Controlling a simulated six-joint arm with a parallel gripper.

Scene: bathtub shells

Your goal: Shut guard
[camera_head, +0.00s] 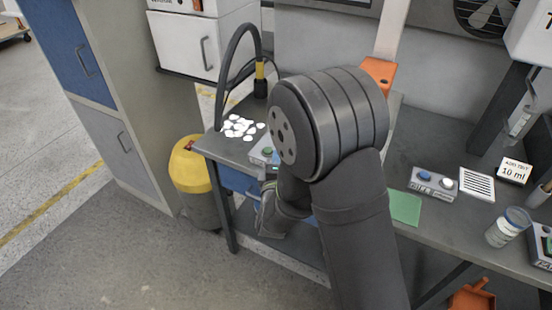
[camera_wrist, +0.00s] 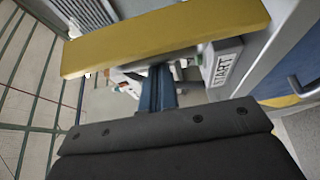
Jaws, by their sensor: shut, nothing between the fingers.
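I cannot pick out the guard with certainty. A yellow bar (camera_wrist: 165,38) crosses the top of the wrist view, and I cannot tell whether it is part of the guard. My gripper (camera_wrist: 170,140) shows as a dark grey block with screws at the bottom of the wrist view. It is shut and empty. In the head view my wrist end (camera_head: 268,218) is low at the bench's front edge, partly hidden by my arm. A grey box (camera_head: 262,152) with a green button sits just above it on the bench.
White pieces (camera_head: 240,127) lie on the bench's left end. A yellow-lidded bin (camera_head: 190,168) stands left of it. A green mat (camera_head: 404,207), a button box (camera_head: 433,184) and a jar (camera_head: 507,227) are to the right. The floor in front is clear.

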